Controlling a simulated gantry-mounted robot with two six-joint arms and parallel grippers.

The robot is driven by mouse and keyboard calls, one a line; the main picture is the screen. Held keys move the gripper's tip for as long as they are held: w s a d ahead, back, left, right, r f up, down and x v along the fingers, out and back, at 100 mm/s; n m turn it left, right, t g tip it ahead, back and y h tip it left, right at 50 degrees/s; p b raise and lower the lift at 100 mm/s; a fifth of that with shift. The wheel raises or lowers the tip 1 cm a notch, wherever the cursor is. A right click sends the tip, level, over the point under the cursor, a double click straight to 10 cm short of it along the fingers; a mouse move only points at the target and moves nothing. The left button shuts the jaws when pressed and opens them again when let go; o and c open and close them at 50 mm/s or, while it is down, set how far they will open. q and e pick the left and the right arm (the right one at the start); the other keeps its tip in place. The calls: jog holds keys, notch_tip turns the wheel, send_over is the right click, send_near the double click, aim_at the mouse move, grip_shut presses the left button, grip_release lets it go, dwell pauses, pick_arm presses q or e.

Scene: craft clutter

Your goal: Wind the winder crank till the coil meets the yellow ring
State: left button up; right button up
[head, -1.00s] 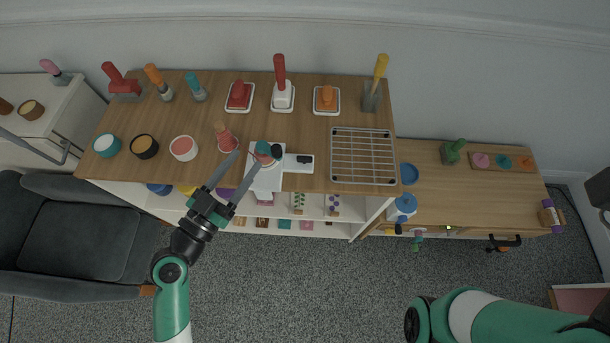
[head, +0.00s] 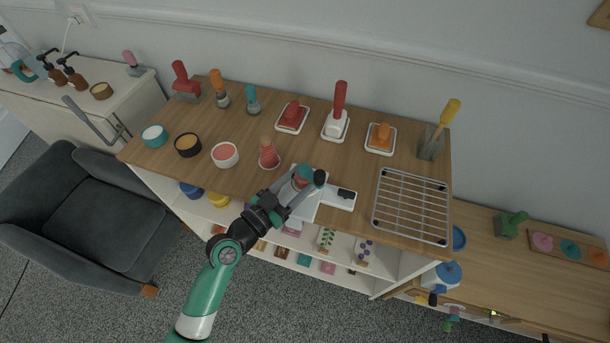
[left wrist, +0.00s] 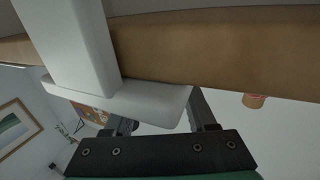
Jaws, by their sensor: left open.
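The winder has a white base (head: 309,208) at the front edge of the wooden bench top. A teal and red spool (head: 303,172) stands on it, beside a dark round knob (head: 320,177) that looks like the crank handle. A white arm with a black piece (head: 345,194) extends to the right. My left gripper (head: 303,187) is open, its fingers at the winder by the spool and knob; I cannot tell whether they touch. In the left wrist view, a white part of the winder (left wrist: 140,100) lies close across the fingers. I cannot make out the coil's edge or a yellow ring. My right gripper is out of view.
A red ribbed cone (head: 268,155) and a white bowl (head: 225,155) stand left of the winder. A wire rack (head: 411,205) lies to the right. Stamps on trays and upright tools line the back. Bare wood lies between. A dark armchair (head: 85,205) stands front left.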

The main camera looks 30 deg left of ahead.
pick_arm(q)
jog(key=shift+x, duration=0.8)
jog(key=shift+c, duration=0.2)
grip_shut()
